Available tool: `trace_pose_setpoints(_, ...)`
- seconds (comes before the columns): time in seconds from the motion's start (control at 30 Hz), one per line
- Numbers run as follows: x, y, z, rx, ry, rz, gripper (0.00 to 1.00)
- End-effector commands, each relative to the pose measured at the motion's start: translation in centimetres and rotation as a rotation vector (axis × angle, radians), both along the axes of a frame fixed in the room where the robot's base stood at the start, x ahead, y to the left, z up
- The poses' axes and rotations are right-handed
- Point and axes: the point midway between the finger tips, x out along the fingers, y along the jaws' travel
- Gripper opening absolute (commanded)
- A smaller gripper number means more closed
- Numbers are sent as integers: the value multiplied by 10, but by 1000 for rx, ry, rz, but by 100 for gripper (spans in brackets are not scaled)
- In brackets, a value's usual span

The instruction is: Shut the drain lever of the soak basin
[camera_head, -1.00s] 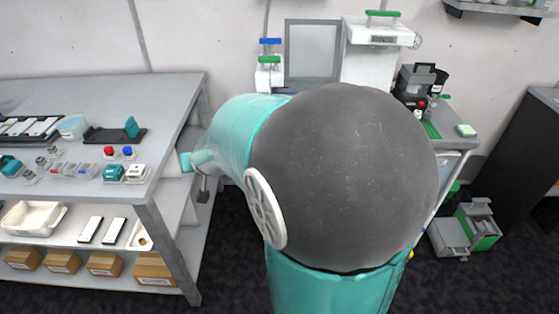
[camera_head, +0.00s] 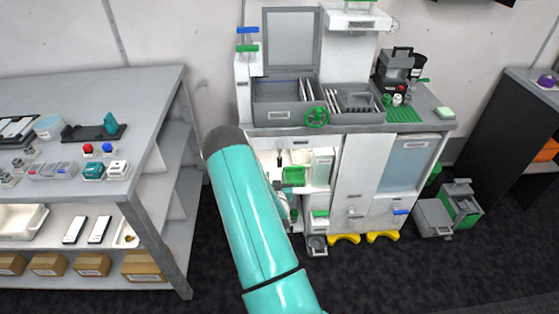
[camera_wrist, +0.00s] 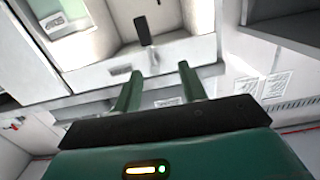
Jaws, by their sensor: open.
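A grey open-topped basin (camera_head: 275,117) with its lid raised sits on the cabinet top. It looks like the soak basin, and a green handwheel (camera_head: 316,117) is on its front. I cannot tell which part is the drain lever. A dark, narrow handle (camera_head: 280,158) hangs in the lit open bay below; a similar dark handle (camera_wrist: 142,30) shows in the wrist view, beyond my fingers. My gripper (camera_wrist: 161,82) is open, its two green fingers apart with nothing between them. In the head view my arm largely hides the gripper, low at the open bay.
The white cabinet (camera_head: 362,175) has a blue lever (camera_head: 401,212) and a green lever (camera_head: 320,213) low on its front. A grey workbench (camera_head: 150,105) stands at the left. A grey and green box (camera_head: 460,205) is on the floor at right. Dark floor lies clear in front.

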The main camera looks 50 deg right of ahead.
Motion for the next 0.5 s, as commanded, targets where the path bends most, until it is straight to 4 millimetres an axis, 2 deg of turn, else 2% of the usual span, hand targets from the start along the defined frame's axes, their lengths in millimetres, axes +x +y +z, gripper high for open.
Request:
trace_pose_setpoints(0.03, -10, -1, -13, -19, -1, 2, 42)
trace_pose_setpoints(0.2, -26, -5, -25, -61, -19, 9, 42)
trace_pose_setpoints(0.37, -19, -14, -25, -67, -23, 10, 42)
trace_pose_setpoints(0.5, -3, -32, -25, -67, -23, 10, 42)
